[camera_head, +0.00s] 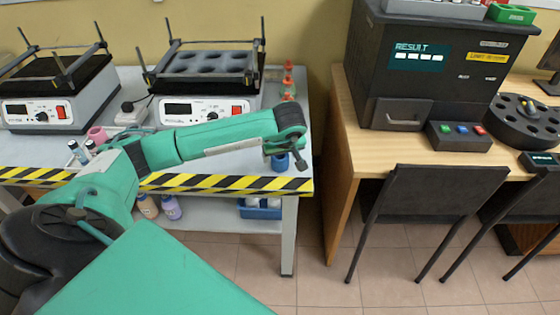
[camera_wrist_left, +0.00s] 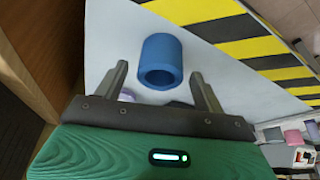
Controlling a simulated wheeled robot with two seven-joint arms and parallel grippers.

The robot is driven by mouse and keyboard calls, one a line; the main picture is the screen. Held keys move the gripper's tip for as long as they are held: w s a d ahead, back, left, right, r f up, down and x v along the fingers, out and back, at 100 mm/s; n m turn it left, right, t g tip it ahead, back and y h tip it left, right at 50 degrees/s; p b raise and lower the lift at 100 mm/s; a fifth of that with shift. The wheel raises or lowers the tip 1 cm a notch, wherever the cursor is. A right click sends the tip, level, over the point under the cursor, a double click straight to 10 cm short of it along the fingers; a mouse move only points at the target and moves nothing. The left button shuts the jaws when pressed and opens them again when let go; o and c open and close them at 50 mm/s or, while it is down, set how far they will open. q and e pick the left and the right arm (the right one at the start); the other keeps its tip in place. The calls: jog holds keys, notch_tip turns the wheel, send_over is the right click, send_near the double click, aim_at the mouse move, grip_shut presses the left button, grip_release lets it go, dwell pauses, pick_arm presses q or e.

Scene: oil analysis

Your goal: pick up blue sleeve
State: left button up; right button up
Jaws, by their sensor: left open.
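The blue sleeve (camera_wrist_left: 161,58) is a short hollow cylinder with a dark round opening. In the left wrist view it stands on the white bench top, between and just beyond the fingertips. In the head view the sleeve (camera_head: 280,162) sits near the bench's front right corner, partly hidden by my gripper. My left gripper (camera_head: 291,160) is over the bench at the sleeve. In the left wrist view its two fingers (camera_wrist_left: 158,80) are spread apart with nothing held between them. I cannot tell whether either finger touches the sleeve. My right gripper is not in view.
The bench (camera_head: 303,178) has a yellow-black striped front edge. Two shaker machines (camera_head: 205,108) stand behind my arm. Orange-topped items (camera_head: 289,78) stand at the back right. A gap separates the bench from the wooden desk (camera_head: 345,150) with a black analyser (camera_head: 440,75).

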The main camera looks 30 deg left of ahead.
pick_arm(q)
jog(key=shift+c, duration=0.4)
jog(key=c, duration=1)
